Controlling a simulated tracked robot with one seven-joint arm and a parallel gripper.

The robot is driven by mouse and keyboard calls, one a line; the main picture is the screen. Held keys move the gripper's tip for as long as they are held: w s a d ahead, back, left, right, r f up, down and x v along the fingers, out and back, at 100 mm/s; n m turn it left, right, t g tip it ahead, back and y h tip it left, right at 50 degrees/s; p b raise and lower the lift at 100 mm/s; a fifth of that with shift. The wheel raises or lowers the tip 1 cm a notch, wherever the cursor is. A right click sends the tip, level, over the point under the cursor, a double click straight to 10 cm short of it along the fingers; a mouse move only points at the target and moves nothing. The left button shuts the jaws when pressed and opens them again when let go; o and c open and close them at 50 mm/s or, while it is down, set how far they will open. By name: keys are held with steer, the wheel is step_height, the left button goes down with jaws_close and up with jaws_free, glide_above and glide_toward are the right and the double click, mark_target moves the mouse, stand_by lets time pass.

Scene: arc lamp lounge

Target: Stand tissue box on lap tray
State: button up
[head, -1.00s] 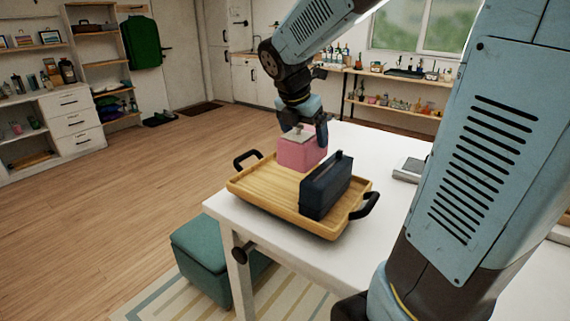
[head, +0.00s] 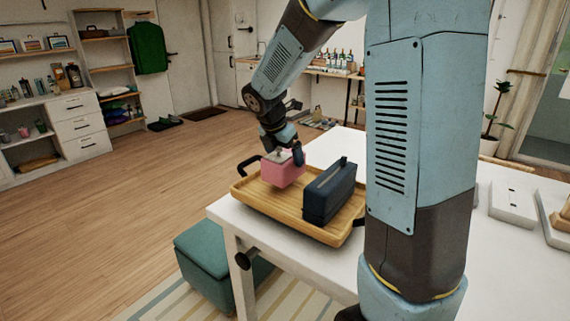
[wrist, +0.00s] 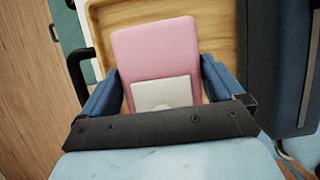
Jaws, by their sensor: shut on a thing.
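The pink tissue box (head: 281,173), with a pale grey patch on its top, is between the fingers of my gripper (head: 285,150), which is shut on it. The wrist view shows the box (wrist: 155,50) with one blue finger on each side. It is upright over the left-back part of the wooden lap tray (head: 259,199). I cannot tell whether its base touches the tray. The tray also shows under the box in the wrist view (wrist: 215,32). Its black handles stand at the back left and front right.
A dark blue case (head: 328,193) stands on the tray, close to the right of the box. The tray is on a white table (head: 222,213). Pale flat objects (head: 512,205) lie on the table at right. A green stool (head: 205,255) stands below the table's left edge.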

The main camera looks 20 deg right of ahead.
steer(key=shift+w+f, duration=0.1)
steer(key=shift+f, duration=1.5)
steer(key=o, duration=0.9)
steer(key=shift+f, duration=0.1)
